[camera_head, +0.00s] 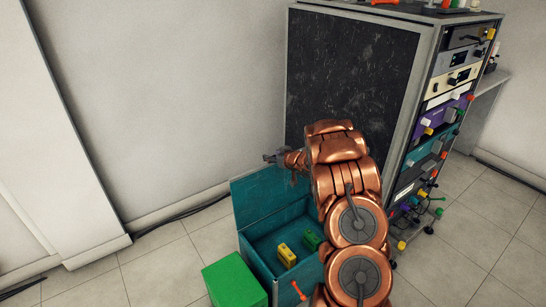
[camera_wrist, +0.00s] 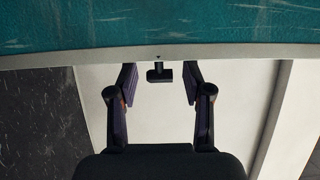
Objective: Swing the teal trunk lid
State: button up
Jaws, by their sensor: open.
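The teal trunk (camera_head: 250,240) stands on the floor beside the tall rack, with its interior showing. Its teal lid (camera_head: 258,200) is raised at the back, tilted up; it also fills the top of the wrist view (camera_wrist: 160,25), with a pale edge strip. My gripper (camera_head: 272,157) is above the lid's upper edge, partly hidden by my copper arm. In the wrist view my gripper (camera_wrist: 160,88) is open, its two dark fingers apart. A small dark knob (camera_wrist: 159,74) at the lid's edge sits between the fingertips, with gaps on both sides.
A yellow block (camera_head: 286,255) and a green block (camera_head: 312,240) lie inside the trunk. A bright green box (camera_head: 235,282) stands at its front left. The tall rack (camera_head: 350,80) with knobs and drawers stands to the right.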

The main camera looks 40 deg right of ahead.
jog(key=v, duration=1.1)
jog(key=shift+s+r, duration=0.15)
jog(key=shift+s, duration=0.15)
jog(key=s+a+r+m+g+h, duration=0.2)
jog(key=s+a+r+g+h, duration=0.4)
jog(key=s, duration=0.3)
jog(key=s+a+r+n+g+y, duration=0.1)
jog(key=s+a+r+g+y, duration=0.3)
jog(key=s+a, duration=1.15)
jog(key=s+a+f+n+g+y, duration=0.15)
jog(key=s+a+g, duration=0.45)
jog(key=s+a, duration=0.95)
notch_tip(320, 180, up, 20)
jog(key=s+d+p, duration=0.1)
jog(key=s+p, duration=0.2)
jog(key=p, duration=1.4)
jog(key=shift+d+t+p, duration=0.25)
jog(key=shift+t+p, duration=0.05)
jog(key=shift+t, duration=0.1)
